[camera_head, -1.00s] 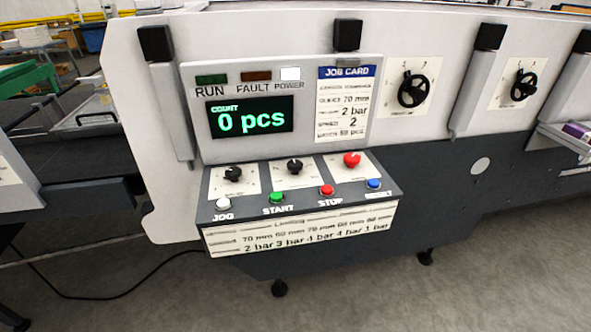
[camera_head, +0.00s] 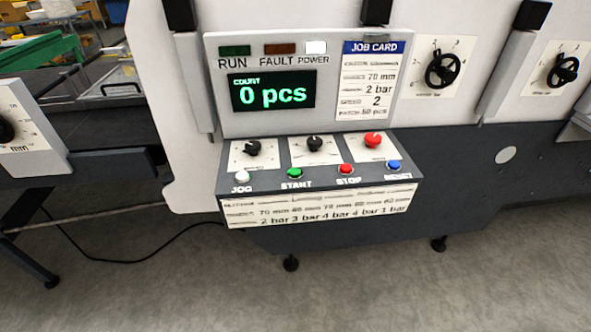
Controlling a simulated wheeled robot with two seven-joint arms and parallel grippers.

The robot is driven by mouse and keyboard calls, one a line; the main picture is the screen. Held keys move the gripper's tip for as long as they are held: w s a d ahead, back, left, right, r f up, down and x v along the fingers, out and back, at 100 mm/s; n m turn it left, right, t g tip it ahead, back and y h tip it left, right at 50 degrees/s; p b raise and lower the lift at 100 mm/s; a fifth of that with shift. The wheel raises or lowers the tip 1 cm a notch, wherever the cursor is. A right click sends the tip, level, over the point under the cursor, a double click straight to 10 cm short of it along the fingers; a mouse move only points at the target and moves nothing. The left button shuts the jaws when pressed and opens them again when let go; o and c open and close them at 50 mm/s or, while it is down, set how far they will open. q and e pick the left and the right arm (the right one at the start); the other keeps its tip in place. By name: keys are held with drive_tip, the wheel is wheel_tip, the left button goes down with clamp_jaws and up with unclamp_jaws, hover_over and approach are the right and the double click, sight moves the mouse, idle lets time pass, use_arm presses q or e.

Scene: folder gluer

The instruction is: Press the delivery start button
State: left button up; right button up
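The green button (camera_head: 294,172) labelled START sits on the sloped control console (camera_head: 232,191), below a black knob (camera_head: 314,143). It is between the white JOG button (camera_head: 242,177) and the red STOP button (camera_head: 346,169). A blue button (camera_head: 394,165) is at the right end. A red knob (camera_head: 373,140) stands above STOP. The display (camera_head: 272,92) reads "COUNT 0 pcs". Above it, the POWER lamp (camera_head: 316,47) looks white, while the green RUN and brown FAULT lamps look dark. Neither of my grippers is in view.
A job card (camera_head: 367,85) is right of the display. Two black handwheels (camera_head: 443,69) (camera_head: 562,70) are on the machine front further right. A dial unit (camera_head: 20,130) stands at the left. The grey floor (camera_head: 350,290) in front is clear except for machine feet and a cable.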

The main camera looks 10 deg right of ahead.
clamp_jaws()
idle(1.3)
